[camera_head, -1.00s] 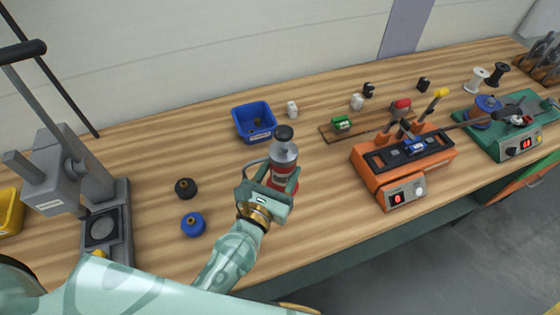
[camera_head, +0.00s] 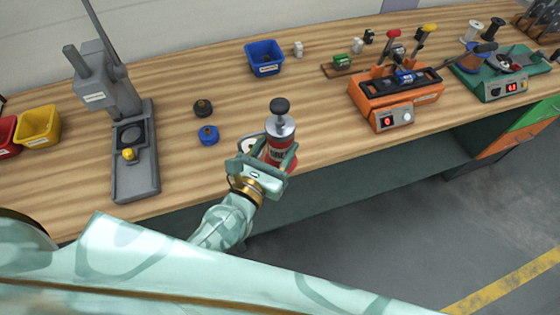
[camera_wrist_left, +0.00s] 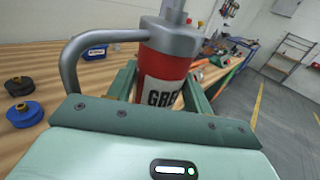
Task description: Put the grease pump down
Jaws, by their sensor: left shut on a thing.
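The grease pump (camera_head: 280,130) is a red cylinder with a grey metal top, a black knob and a side handle. My left gripper (camera_head: 275,158) is shut around its red body and holds it upright near the front edge of the wooden bench (camera_head: 330,120). In the left wrist view the grease pump (camera_wrist_left: 165,75) stands between the two green fingers, its label partly hidden by the gripper. I cannot tell whether its base touches the bench. My right gripper is not in view.
A black knob part (camera_head: 203,108) and a blue one (camera_head: 208,135) lie left of the pump. A grey press (camera_head: 125,130) stands further left. A blue bin (camera_head: 265,57) is behind, an orange machine (camera_head: 395,97) right. Bare bench lies between pump and bin.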

